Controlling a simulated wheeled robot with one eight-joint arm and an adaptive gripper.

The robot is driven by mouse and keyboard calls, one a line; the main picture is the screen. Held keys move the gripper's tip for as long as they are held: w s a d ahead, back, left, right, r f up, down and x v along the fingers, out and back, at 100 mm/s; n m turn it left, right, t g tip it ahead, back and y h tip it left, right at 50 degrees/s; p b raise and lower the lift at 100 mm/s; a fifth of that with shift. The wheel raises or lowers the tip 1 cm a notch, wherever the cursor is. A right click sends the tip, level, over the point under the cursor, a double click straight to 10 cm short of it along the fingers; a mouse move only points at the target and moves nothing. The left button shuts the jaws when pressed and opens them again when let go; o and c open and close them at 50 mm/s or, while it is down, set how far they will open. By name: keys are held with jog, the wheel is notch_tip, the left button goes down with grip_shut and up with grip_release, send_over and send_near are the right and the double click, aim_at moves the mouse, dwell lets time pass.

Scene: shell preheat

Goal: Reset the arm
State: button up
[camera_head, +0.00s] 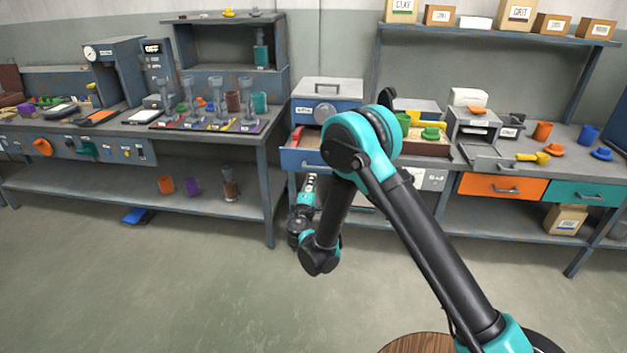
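My arm (435,245) rises from the lower right to a teal elbow, then bends down and back towards the benches. Its wrist links (318,255) hang in front of the gap between the left and right benches. The far end of the arm, with my gripper (309,181), is small and points towards an open blue drawer (301,160). The fingers are too small and partly hidden, so I cannot tell whether they are open or whether they hold anything.
The left bench (120,130) carries instruments and several clear cylinders. The right bench has a small grey oven-like box (473,125) with its door down, plus orange (502,187) and teal (585,194) drawers. A round wooden top (415,344) is at the bottom.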

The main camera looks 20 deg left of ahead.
jog(key=shift+s, duration=0.25)
jog(key=w+d+r+m+g+h, duration=0.1)
jog(key=w+d+r+m+h, duration=0.15)
jog(key=d, duration=0.65)
jog(key=w+d+r+m+g+h, duration=0.2)
jog(key=d+m, duration=0.1)
jog(key=d, duration=0.6)
jog(key=w+d+r+m+g+h, duration=0.1)
jog(key=w+d+r+m+h, duration=0.1)
jog(key=d, duration=0.7)
jog(key=s+d+m+g, duration=0.3)
jog(key=d+m, duration=0.1)
jog(key=d, duration=0.8)
jog(key=s+d+f+m+g, duration=0.1)
jog(key=s+d+m+g, duration=0.35)
jog(key=s+d, duration=0.9)
jog(key=s+d+f+m+g+y, duration=0.2)
jog(key=s+f+m, duration=0.1)
jog(key=s, duration=1.2)
jog(key=shift+d+f+m, duration=0.2)
jog(key=shift+d+m, duration=0.1)
jog(key=shift+m, duration=0.5)
